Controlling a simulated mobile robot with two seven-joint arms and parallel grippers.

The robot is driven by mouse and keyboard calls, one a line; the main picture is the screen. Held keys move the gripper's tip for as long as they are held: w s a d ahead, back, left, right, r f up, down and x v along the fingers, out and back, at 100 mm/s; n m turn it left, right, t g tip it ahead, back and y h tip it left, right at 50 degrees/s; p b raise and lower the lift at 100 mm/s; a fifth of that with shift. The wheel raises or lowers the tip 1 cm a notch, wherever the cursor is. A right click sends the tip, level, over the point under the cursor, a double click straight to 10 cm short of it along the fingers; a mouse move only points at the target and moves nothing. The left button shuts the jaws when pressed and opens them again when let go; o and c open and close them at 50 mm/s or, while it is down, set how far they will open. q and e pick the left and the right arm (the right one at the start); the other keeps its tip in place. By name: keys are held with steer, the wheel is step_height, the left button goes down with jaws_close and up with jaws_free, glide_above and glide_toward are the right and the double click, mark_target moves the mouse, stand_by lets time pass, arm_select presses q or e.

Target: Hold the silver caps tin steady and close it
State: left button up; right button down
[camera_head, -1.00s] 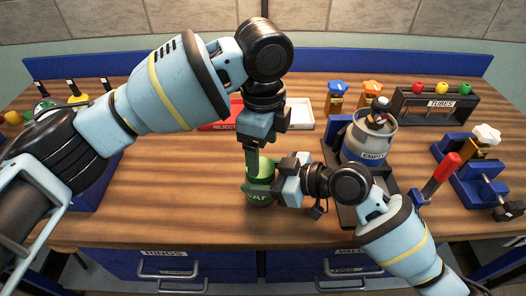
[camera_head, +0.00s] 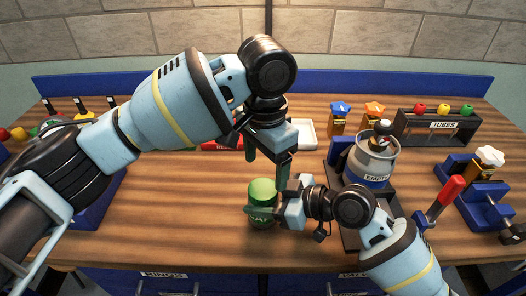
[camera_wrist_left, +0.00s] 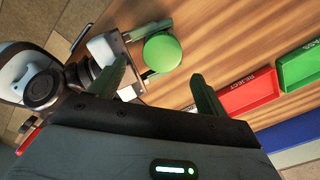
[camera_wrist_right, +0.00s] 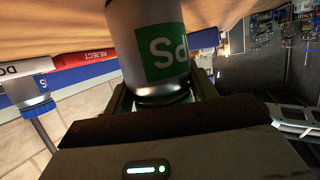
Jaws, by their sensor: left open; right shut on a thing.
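The silver caps tin (camera_head: 262,219) stands upright on the table, with a green label on its side. A round green lid (camera_head: 262,190) sits on top; whether it is fully seated I cannot tell. My right gripper (camera_head: 266,211) is shut around the tin's body from the right. The right wrist view shows the tin's silver wall and label (camera_wrist_right: 165,50) close up, upside down. My left gripper (camera_head: 267,166) is open and empty above the lid. In the left wrist view the lid (camera_wrist_left: 162,53) lies beyond its spread fingers.
A red reject tray (camera_wrist_left: 250,94) and a green tray (camera_wrist_left: 300,66) lie nearby. At the right stand an empty-marked canister (camera_head: 371,163), a tubes rack (camera_head: 440,128) and a red-handled lever (camera_head: 447,192).

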mark_target(263, 188)
arm_select(q)
steer(key=n, duration=0.6)
steer(key=shift+r+n, duration=0.3)
steer(key=shift+r, duration=0.05)
steer(key=n, duration=0.6)
steer(key=shift+a+r, duration=0.1)
steer(key=shift+r, duration=0.2)
steer(key=n, duration=0.6)
steer(key=shift+w+r+n, duration=0.1)
steer(key=shift+r+n, duration=0.2)
steer(key=n, duration=0.5)
steer(key=shift+a+r, duration=0.1)
steer(key=shift+r, duration=0.15)
steer(key=shift+f, duration=4)
